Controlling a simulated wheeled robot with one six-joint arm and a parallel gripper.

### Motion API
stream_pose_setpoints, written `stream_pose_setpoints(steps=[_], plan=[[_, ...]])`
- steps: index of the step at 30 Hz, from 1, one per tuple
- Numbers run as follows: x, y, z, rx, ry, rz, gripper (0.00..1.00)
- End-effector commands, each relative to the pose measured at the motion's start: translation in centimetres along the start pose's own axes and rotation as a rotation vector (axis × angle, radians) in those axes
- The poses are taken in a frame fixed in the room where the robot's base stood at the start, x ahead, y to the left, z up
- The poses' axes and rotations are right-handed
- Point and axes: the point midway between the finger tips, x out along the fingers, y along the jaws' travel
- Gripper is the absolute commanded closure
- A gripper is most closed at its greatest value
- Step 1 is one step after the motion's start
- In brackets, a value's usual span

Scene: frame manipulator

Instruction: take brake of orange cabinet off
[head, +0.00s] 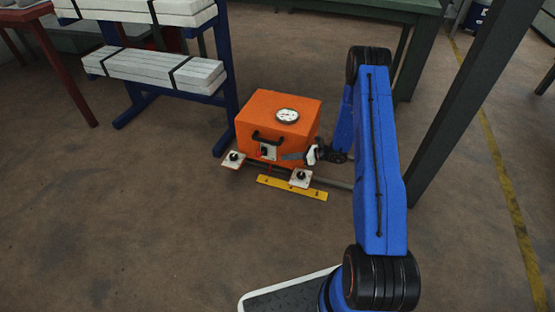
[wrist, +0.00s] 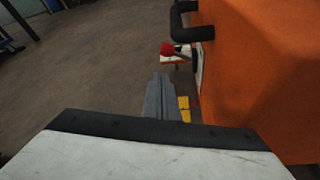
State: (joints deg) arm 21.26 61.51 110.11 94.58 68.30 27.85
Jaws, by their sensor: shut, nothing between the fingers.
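The orange cabinet (head: 250,112) stands on the floor with a round dial on top and a black handle on its front. In the wrist view, the cabinet (wrist: 262,70) fills the right side. A lever with a red knob (wrist: 167,48) juts from its front below the black handle (wrist: 178,22). In the head view, a small pale panel (head: 267,152) with a dark part sits on that front. My gripper (head: 284,157) is shut and empty, in front of the cabinet's right part. Its fingers (wrist: 159,80) point towards the lever, apparently short of it. No part is labelled as the brake.
White plates with black knobs (head: 233,159) (head: 300,178) and a yellow bar (head: 292,188) lie low before the cabinet. A blue rack (head: 228,75) stands at left, a dark post (head: 470,100) at right. The floor at front left is clear.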

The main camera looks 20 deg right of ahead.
Motion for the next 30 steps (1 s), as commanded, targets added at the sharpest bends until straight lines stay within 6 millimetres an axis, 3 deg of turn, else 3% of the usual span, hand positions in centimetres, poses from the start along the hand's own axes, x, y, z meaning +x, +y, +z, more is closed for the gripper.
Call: stream_pose_setpoints(steps=[6, 12, 30], plan=[[-3.6, 0.0, 0.0, 0.0, -0.001, -0.001, 1.0], [-5.2, 0.0, 0.0, 0.0, -0.001, 0.0, 1.0], [-5.3, 0.1, 0.1, -0.003, 0.001, 0.002, 1.0]])
